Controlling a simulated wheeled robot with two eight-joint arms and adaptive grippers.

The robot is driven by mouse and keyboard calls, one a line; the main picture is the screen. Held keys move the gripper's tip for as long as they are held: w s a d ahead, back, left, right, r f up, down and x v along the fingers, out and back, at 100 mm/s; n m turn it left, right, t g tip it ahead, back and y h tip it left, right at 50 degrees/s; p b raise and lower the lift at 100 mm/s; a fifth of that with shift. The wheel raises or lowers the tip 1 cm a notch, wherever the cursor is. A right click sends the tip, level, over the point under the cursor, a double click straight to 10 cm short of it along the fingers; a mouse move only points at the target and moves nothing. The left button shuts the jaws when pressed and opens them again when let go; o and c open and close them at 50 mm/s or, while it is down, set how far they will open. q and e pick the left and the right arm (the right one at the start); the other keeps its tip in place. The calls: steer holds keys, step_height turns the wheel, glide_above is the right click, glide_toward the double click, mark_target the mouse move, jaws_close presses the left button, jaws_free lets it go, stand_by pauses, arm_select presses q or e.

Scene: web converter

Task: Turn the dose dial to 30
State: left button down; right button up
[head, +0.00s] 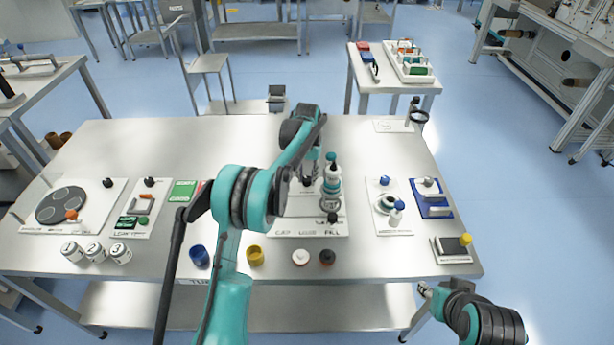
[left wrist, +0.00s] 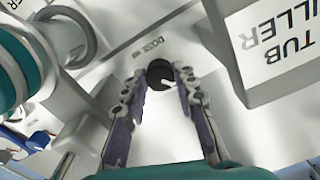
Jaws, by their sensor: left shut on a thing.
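The dose dial (left wrist: 159,73) is a small round black knob with a white mark, beside the printed word DOSE on a pale panel. In the left wrist view the mark points toward the lower right; no scale numbers can be read. My left gripper (left wrist: 162,77) has its two fingers on either side of the dial, shut on it. In the head view my left arm reaches over the tub filler (head: 332,185), and the dial is hard to make out there. My right gripper (head: 427,290) is at the table's front right, apart from everything; its fingers are too small to judge.
A block labelled TUB FILLER (left wrist: 275,45) stands close to the right of my left gripper. White jars (head: 97,252), a blue cup (head: 199,256) and a yellow cup (head: 255,256) line the front of the table (head: 400,150). Its back left is clear.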

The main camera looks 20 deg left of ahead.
arm_select(q)
steer(key=m+p, duration=0.2)
steer(key=m, duration=0.1)
steer(key=shift+r+m, duration=0.1)
steer(key=shift+m, duration=0.3)
steer(key=m+p, duration=0.1)
steer(key=m, duration=0.2)
steer(key=shift+m, duration=0.3)
steer(key=m+p, duration=0.1)
steer(key=m, duration=0.3)
steer(key=shift+m+p, duration=0.4)
steer(key=shift+m, duration=1.5)
steer(key=c, duration=1.2)
jaws_free()
